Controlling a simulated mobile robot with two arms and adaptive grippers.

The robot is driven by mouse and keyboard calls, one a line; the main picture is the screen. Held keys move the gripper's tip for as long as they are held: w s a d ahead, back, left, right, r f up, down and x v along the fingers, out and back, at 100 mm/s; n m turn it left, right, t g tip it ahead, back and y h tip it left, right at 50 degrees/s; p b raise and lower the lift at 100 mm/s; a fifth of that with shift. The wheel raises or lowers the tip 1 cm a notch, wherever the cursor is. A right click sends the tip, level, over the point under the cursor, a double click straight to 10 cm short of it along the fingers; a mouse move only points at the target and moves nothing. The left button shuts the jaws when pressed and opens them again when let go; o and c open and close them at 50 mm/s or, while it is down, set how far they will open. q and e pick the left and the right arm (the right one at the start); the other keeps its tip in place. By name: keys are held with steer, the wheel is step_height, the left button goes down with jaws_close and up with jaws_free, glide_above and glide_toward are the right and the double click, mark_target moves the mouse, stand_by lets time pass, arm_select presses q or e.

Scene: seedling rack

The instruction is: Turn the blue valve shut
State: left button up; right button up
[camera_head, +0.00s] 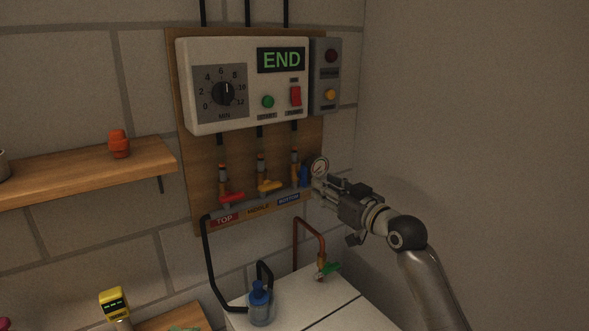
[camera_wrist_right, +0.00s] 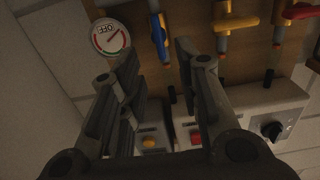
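The blue valve handle (camera_head: 304,176) is the rightmost of three on the board, above the BOTTOM label. In the right wrist view the blue handle (camera_wrist_right: 158,40) lies lengthwise along its pipe, while the yellow handle (camera_wrist_right: 238,22) lies crosswise. My right gripper (camera_head: 318,186) is close to the blue valve, at its right. In the wrist view my right gripper (camera_wrist_right: 157,58) is open and empty, with the blue handle beyond the gap between its fingers. I see no contact. My left gripper is not in view.
A round gauge (camera_head: 319,167) sits just right of the blue valve, close to my right gripper. The red handle (camera_head: 231,197) and yellow handle (camera_head: 269,186) are to the left. The control box (camera_head: 225,119), reading END, hangs above. A green-handled tap (camera_head: 327,270) is below.

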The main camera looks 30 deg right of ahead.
mark_target(306, 173)
steer(key=w, duration=0.1)
steer(key=w+r+p, duration=0.1)
steer(key=w, duration=0.1)
steer(key=w+p, duration=0.1)
steer(key=shift+w+a+r, duration=0.15)
steer(key=shift+w+a, duration=0.1)
steer(key=shift+a, duration=0.05)
steer(key=w, duration=0.3)
steer(key=w+p, duration=0.1)
steer(key=shift+w+a+f, duration=0.2)
steer(key=shift+a, duration=0.1)
steer(key=shift+w, duration=0.25)
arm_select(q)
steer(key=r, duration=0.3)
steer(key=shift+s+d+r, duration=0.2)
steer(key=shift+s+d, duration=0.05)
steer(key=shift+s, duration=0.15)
arm_select(e)
steer(key=shift+w+f, duration=0.1)
steer(key=shift+w, duration=0.05)
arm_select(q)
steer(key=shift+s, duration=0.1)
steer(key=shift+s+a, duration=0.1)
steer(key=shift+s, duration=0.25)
arm_select(e)
jaws_close()
